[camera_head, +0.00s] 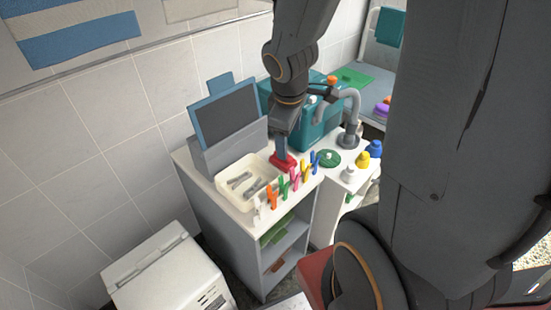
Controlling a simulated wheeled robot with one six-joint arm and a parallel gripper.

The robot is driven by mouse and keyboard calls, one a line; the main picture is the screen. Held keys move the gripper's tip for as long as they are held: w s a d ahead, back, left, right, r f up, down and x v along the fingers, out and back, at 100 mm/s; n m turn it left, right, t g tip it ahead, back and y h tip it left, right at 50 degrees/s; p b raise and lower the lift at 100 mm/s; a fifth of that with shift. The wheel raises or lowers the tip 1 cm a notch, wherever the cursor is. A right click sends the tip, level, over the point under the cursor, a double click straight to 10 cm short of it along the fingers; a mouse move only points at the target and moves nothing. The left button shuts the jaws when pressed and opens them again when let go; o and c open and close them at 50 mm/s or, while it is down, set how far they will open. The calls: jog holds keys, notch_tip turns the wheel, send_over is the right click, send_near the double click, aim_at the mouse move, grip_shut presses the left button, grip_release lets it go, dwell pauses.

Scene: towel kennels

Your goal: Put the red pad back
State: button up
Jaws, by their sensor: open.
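A red pad (284,163) lies on the white top of the grey cabinet (235,205), just right of a cream tray. A blue-grey upright piece (281,146) stands over it; I cannot tell whether it belongs to the pad or to my gripper. My gripper (283,138) points down directly above the pad and is open. Its fingertips are small and partly hidden, so I cannot tell whether they touch anything.
The cream tray (222,184) holds grey items. Several coloured clips (295,179) stand along the cabinet's front edge. A blue-framed dark panel (228,116) stands behind the tray. A teal box (318,135), a grey tap (352,105) and coloured bottles (362,159) are to the right.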

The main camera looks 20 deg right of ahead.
jog(key=s+a+m+g+y, duration=0.1)
jog(key=s+a+m, duration=0.5)
jog(key=s+m, duration=0.1)
jog(key=shift+a+r+m+g+y, duration=0.35)
jog(key=shift+a+m+g+y, duration=0.05)
jog(key=shift+m, duration=0.4)
